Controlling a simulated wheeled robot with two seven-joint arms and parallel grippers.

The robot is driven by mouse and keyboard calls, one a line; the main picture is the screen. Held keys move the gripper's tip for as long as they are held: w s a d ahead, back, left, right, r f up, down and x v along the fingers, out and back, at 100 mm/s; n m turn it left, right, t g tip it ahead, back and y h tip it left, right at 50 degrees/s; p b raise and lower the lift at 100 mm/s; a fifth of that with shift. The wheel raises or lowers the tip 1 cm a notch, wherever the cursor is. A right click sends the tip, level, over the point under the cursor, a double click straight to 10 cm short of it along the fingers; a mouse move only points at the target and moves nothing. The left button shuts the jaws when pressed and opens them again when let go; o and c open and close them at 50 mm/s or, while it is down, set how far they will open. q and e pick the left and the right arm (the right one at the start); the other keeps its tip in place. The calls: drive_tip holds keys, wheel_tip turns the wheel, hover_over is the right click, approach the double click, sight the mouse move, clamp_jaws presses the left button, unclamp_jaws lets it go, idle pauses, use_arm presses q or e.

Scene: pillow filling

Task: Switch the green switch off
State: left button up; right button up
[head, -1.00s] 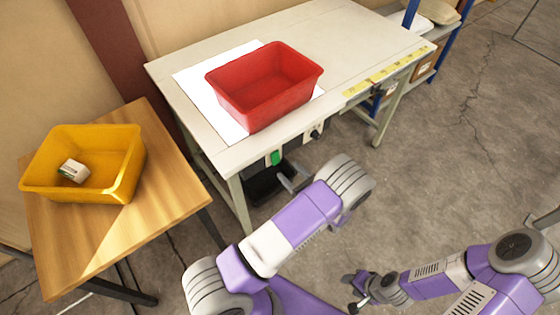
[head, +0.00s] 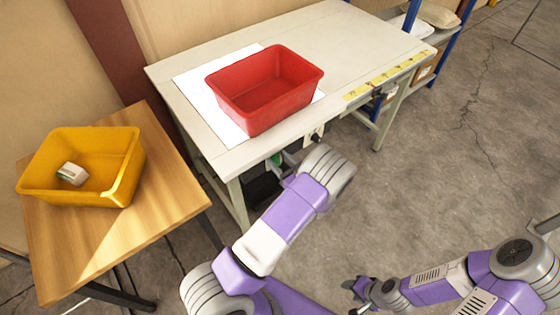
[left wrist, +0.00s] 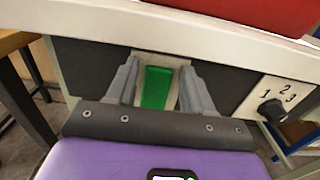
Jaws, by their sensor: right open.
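The green switch (left wrist: 156,88) sits in a pale frame on the dark front panel under the white table's edge. In the left wrist view it shows between the two fingers of my left gripper (left wrist: 159,72), which are apart, one on each side of it. I cannot tell whether the fingers touch the panel. In the head view only a small part of the switch (head: 276,160) shows, with my left arm's wrist just to its right. My right gripper (head: 359,297) is open and empty, low over the floor near the bottom of the head view.
A red bin (head: 265,95) stands on a white sheet on the white table (head: 350,45). A dial (left wrist: 271,110) marked with numbers is right of the switch. A yellow bin (head: 125,185) holding a small white-green box (head: 73,174) stands on a wooden table (head: 170,190) at left.

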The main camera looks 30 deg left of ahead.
use_arm(q)
drive_tip(key=c, duration=0.8)
drive_tip(key=f+y+b, duration=0.1)
drive_tip(key=b, duration=0.1)
drive_tip(key=t+y+b, duration=0.1)
drive_tip(key=y+b, duration=0.1)
drive_tip(key=shift+s+d+f+b, duration=0.15)
drive_tip(key=shift+d+f+b, duration=0.2)
drive_tip(key=shift+d+t+y+b, duration=0.1)
drive_tip(key=shift+t+y+b, duration=0.4)
drive_tip(key=shift+y+b, duration=0.1)
drive_tip(key=shift+s+r, duration=0.1)
drive_tip(key=o, duration=1.1)
drive_tip(key=shift+c, duration=0.2)
drive_tip(key=p+v, duration=0.1)
drive_tip(key=v, duration=0.6)
drive_tip(key=shift+d, duration=0.25)
